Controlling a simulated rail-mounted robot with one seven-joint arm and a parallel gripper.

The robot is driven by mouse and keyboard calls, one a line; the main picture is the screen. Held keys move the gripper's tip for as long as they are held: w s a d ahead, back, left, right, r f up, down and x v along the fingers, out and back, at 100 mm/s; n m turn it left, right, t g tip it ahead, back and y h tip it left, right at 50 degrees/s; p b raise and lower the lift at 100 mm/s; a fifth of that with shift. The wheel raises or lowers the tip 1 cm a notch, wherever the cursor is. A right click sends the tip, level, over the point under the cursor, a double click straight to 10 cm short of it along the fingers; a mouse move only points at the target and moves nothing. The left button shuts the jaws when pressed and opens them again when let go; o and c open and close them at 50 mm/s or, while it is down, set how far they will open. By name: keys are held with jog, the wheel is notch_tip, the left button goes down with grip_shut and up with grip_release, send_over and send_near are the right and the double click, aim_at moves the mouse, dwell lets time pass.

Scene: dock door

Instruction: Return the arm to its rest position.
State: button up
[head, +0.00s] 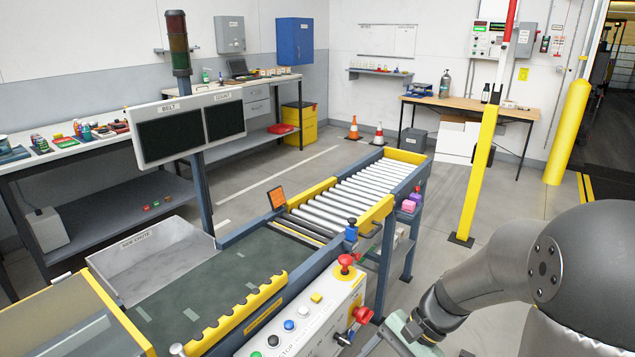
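My arm comes in from the right edge and reaches down and left to its wrist at the bottom of the head view. The end of the arm, with part of my gripper (405,332), shows just right of the control box (305,318). Its fingers are not clear, so I cannot tell whether they are open or shut, or whether anything is between them. I cannot tell whether the gripper touches the control box.
The control box carries a red mushroom button (345,260), several coloured buttons and a red-handled switch. Left of it lies a dark belt (215,285), leading to a roller conveyor (350,195). A yellow post (478,175) stands behind my arm. Open floor lies around the post.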

jog(key=s+d+r+n+t+h+p, duration=0.1)
jog(key=s+r+n+t+h+p, duration=0.1)
jog(key=s+r+n+h+p, duration=0.3)
jog(key=s+r+n+h, duration=0.1)
jog(key=s+r+n, duration=0.3)
jog(key=s+r, duration=0.2)
jog(key=shift+d+t+h, duration=0.3)
jog(key=shift+d+h, duration=0.1)
jog(key=shift+r, duration=0.1)
dwell(0.9)
